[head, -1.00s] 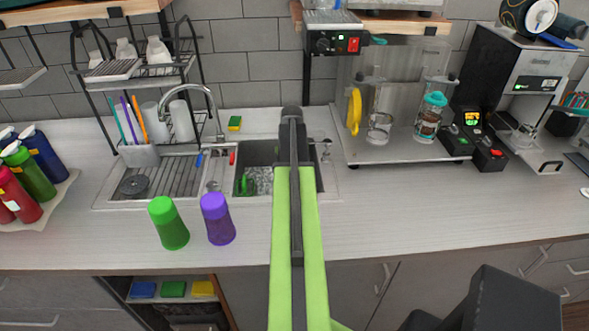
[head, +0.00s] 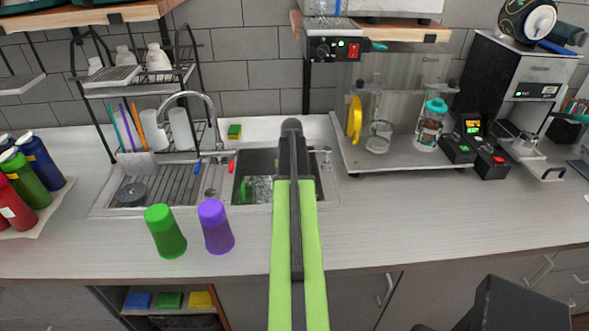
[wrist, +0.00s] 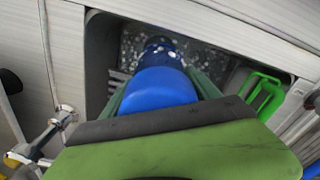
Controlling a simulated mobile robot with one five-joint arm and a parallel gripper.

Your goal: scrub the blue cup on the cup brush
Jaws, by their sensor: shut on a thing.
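The blue cup (wrist: 165,88) is between the fingers of my gripper (wrist: 163,78) in the wrist view, and the gripper is shut on it. The cup's far end is dark blue with white specks, above the grey sink basin (wrist: 102,40). Whether the cup touches anything there cannot be told. A green looped thing (wrist: 262,92) sits in the basin to the right of the cup; I cannot tell whether it is the cup brush. In the head view, my arm covers the gripper and the blue cup, and part of the sink basin (head: 262,160).
A green cup (head: 165,231) and a purple cup (head: 215,227) stand on the counter in front of the sink. The curved faucet (head: 211,118) rises left of the basin. A sealing machine (head: 350,150) stands to the right. The counter front right is clear.

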